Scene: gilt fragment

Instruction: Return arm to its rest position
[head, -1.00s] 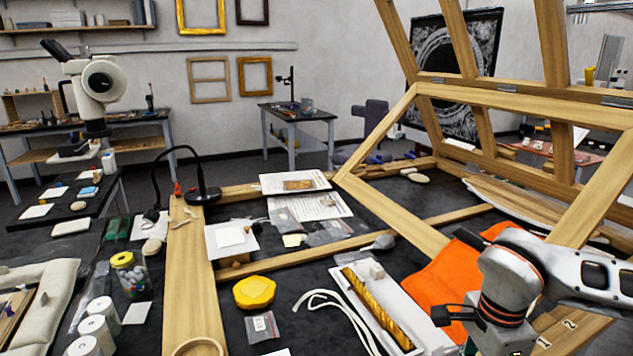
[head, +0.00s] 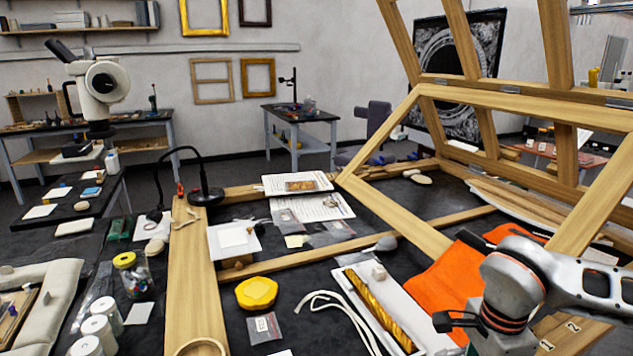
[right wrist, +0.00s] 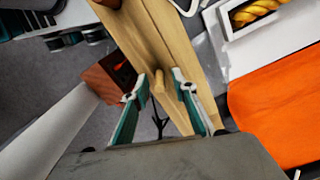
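My right arm (head: 550,280) comes in from the lower right in the head view, over the front right of the bench. Its fingertips are not visible there. In the right wrist view my right gripper (right wrist: 161,80) is open, its two green and grey fingers apart with nothing held between them. A wooden beam (right wrist: 150,40) lies beyond the fingers, with a small wooden peg (right wrist: 158,82) showing between them. The gilt fragment (head: 378,308) lies in a white tray (head: 350,290) left of my arm; it also shows in the right wrist view (right wrist: 255,12). My left gripper is not in view.
An orange cloth (head: 440,280) lies beside and partly behind my arm. A raised wooden frame (head: 395,215) stands behind it.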

